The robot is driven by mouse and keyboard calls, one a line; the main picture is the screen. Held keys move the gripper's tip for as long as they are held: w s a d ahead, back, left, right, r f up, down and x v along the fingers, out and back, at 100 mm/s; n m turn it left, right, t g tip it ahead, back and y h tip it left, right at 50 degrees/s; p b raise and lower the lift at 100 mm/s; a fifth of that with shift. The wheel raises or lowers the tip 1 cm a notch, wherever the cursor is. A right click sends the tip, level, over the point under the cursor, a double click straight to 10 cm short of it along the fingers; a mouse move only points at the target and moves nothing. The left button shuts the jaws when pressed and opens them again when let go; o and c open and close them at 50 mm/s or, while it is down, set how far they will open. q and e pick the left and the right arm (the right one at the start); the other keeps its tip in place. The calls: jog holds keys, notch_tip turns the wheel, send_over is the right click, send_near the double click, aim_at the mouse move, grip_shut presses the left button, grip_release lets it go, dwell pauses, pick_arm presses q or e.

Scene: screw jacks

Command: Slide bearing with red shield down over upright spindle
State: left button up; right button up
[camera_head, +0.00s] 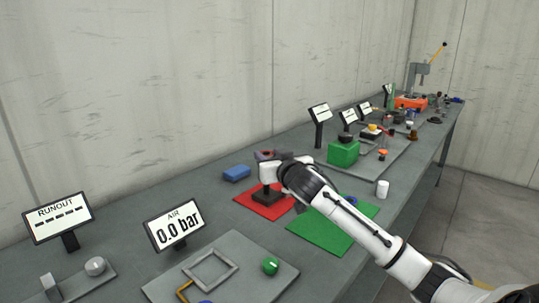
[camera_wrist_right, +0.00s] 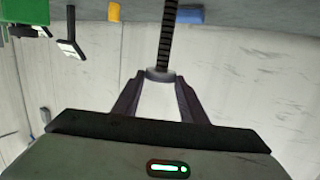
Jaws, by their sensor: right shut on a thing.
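My right gripper (camera_wrist_right: 160,80) is shut in the wrist view, its two dark fingers closing on a small pale ring-like piece, which I take for the bearing (camera_wrist_right: 160,73). No red shield shows clearly on it. The dark threaded spindle (camera_wrist_right: 167,35) runs from the ring to the picture's top edge; this view is upside down, so it extends downward. I cannot tell whether the ring is around the spindle or just in line with its end. In the head view my right gripper (camera_head: 267,190) is over the red mat, and it hides bearing and spindle. My left gripper is not in view.
A red mat (camera_head: 248,206) and a green mat (camera_head: 318,232) lie side by side. A blue block (camera_head: 237,173) is left of the gripper. A green box (camera_head: 343,154) and a white cylinder (camera_head: 382,188) stand to the right. Display signs (camera_head: 174,225) stand along the bench.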

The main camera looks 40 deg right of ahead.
notch_tip(320, 180, down, 4)
jog(key=shift+b, duration=1.15)
jog(key=shift+f, duration=0.2)
jog(key=o, duration=1.2)
jog(key=shift+s, duration=0.1)
